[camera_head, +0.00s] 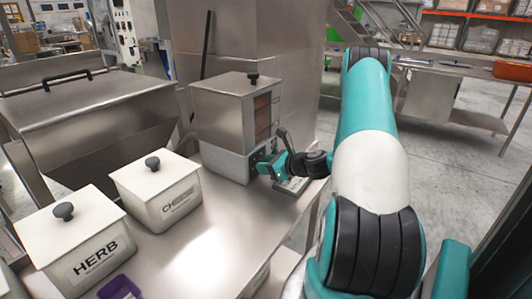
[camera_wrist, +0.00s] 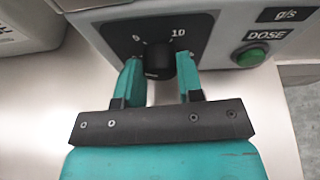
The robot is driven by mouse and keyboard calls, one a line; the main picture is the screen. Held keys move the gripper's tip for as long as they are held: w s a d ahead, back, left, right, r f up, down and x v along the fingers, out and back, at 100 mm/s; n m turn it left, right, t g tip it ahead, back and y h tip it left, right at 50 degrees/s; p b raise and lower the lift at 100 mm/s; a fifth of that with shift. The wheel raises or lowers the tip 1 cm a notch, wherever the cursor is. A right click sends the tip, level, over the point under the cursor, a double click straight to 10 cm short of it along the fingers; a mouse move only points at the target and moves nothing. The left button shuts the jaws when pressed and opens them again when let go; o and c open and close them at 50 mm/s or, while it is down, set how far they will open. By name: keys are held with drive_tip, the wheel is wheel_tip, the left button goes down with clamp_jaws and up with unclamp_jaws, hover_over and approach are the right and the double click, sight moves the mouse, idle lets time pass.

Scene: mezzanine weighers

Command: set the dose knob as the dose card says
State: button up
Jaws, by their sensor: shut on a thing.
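The dose knob (camera_wrist: 158,62) is black and round, on the grey front panel of a steel dispenser (camera_head: 222,115). In the wrist view, my gripper (camera_wrist: 160,75) is shut on the knob, one teal finger on each side. A dial number 10 (camera_wrist: 179,34) is printed at the knob's upper right, and a smaller, unclear number at its upper left. The knob's pointer is not clear. A green button (camera_wrist: 250,56) marked DOSE is to the right, below a g/s label (camera_wrist: 285,14). In the head view, my gripper (camera_head: 262,167) covers the knob. I cannot make out the dose card.
White lidded bins, one marked HERB (camera_head: 85,240) and one with a partly readable label (camera_head: 157,190), stand on the steel table (camera_head: 215,235) to the left. A purple tray (camera_head: 118,288) is at the front edge.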

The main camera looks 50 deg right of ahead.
drive_tip(key=m+y+p, duration=0.1)
drive_tip(key=m+p, duration=0.1)
drive_tip(key=shift+d+m+y+p, duration=0.1)
drive_tip(key=shift+m+y+p, duration=0.2)
drive_tip(key=shift+y, duration=0.1)
drive_tip(key=m+y, duration=0.1)
drive_tip(key=m, duration=0.2)
drive_tip(key=shift+f+y+p, duration=0.15)
drive_tip(key=shift+y+p, duration=0.15)
drive_tip(key=shift+p, duration=0.1)
drive_tip(key=o, duration=0.9)
drive_tip(key=shift+d, duration=0.1)
drive_tip(key=shift+s+d, duration=0.1)
drive_tip(key=shift+s, duration=0.1)
drive_tip(key=b+v, duration=0.2)
drive_tip(key=v, duration=1.5)
drive_tip(key=shift+f, duration=0.2)
